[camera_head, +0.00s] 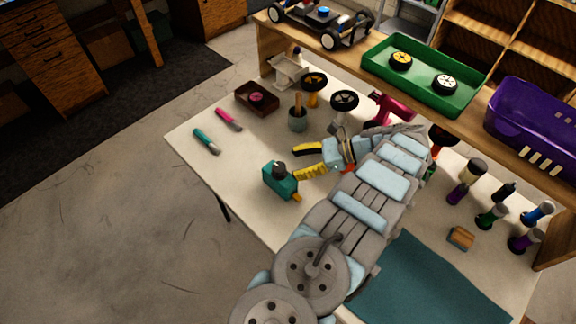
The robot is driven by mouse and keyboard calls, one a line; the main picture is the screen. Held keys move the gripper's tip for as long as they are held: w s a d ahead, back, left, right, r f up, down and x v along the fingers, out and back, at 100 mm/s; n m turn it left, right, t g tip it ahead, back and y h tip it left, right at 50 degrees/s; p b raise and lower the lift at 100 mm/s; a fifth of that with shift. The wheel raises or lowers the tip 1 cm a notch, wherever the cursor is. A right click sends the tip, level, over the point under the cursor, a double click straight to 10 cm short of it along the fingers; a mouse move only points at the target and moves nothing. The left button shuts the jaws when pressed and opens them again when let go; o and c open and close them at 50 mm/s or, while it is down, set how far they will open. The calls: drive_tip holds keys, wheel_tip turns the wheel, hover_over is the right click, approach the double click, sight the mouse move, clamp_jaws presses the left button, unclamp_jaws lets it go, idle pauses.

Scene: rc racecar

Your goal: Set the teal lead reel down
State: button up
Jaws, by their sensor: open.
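The teal lead reel (280,183) has a boxy teal body with a dark knob on top and a yellow-orange bit at its lower right. It appears to rest upright on the white table, near the front left edge. My gripper (310,160) is just above and to the right of it in the picture, with its two yellow-tipped fingers spread and nothing between them. The lower finger is close to the reel's upper right side; I cannot tell whether they touch. My arm hides the table's middle right.
A teal screwdriver (206,141), a pink one (228,120), a dark tray (257,98) and a brush pot (298,120) lie behind. Several bottles (490,216) stand at right. A shelf holds a green tray (424,75) and purple basket (530,125). Table left of the reel is clear.

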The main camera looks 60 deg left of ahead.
drive_tip(key=shift+v, duration=0.95)
drive_tip(key=shift+d, duration=0.1)
drive_tip(key=shift+w+r, duration=0.1)
